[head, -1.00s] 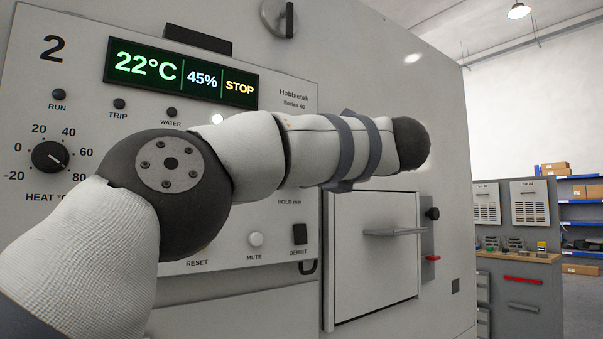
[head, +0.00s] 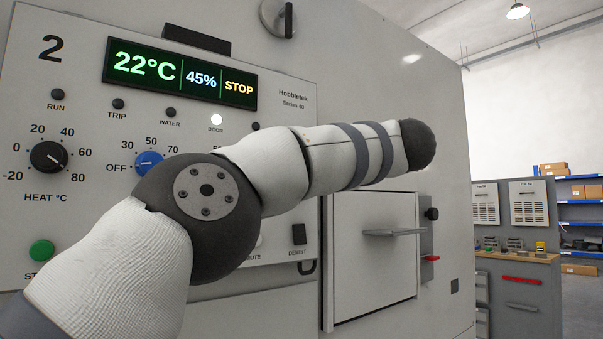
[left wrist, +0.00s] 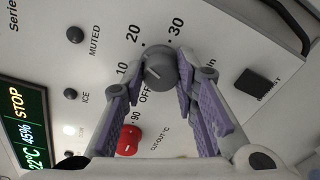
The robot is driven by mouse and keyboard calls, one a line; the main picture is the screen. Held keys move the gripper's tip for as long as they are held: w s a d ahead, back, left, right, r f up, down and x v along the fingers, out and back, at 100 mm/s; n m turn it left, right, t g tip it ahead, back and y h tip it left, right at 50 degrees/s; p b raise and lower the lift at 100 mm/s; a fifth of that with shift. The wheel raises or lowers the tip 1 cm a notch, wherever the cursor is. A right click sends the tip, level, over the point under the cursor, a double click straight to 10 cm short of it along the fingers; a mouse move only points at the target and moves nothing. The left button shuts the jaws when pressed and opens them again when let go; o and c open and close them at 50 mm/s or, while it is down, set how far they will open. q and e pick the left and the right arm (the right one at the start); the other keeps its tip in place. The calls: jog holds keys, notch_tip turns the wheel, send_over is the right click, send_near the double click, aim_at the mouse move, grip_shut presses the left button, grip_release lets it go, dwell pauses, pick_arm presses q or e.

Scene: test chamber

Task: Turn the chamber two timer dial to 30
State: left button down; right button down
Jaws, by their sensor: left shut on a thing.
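The grey timer dial (left wrist: 157,70) shows in the left wrist view, with OFF, 10, 20 and 30 printed around it. A pale mark on its face seems to lie toward the 10 and OFF side, but its exact reading is too small to tell. My left gripper (left wrist: 160,66) has its purple-padded fingers on either side of the dial and is shut on it. In the head view my left arm crosses in front of the chamber two panel (head: 100,210) and hides the dial and the gripper. My right gripper is not in view.
The display (head: 180,75) reads 22°C, 45%, STOP. The black heat dial (head: 49,157), blue dial (head: 149,163) and green button (head: 41,251) are left of my arm. A red cut-out dial (left wrist: 125,140) and black switch (left wrist: 256,82) are near the fingers. A chamber door (head: 370,275) is at right.

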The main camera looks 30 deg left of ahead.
pick_arm(q)
jog(key=m, duration=0.6)
jog(key=m+y, duration=0.1)
jog(key=m, duration=0.5)
jog(key=shift+w+f+m+g, duration=0.1)
jog(key=shift+f+m+g, duration=0.05)
jog(key=shift+m+g, duration=0.2)
jog(key=shift+m, duration=0.35)
jog(key=c, duration=1.2)
grip_release()
jog(key=shift+c, duration=0.2)
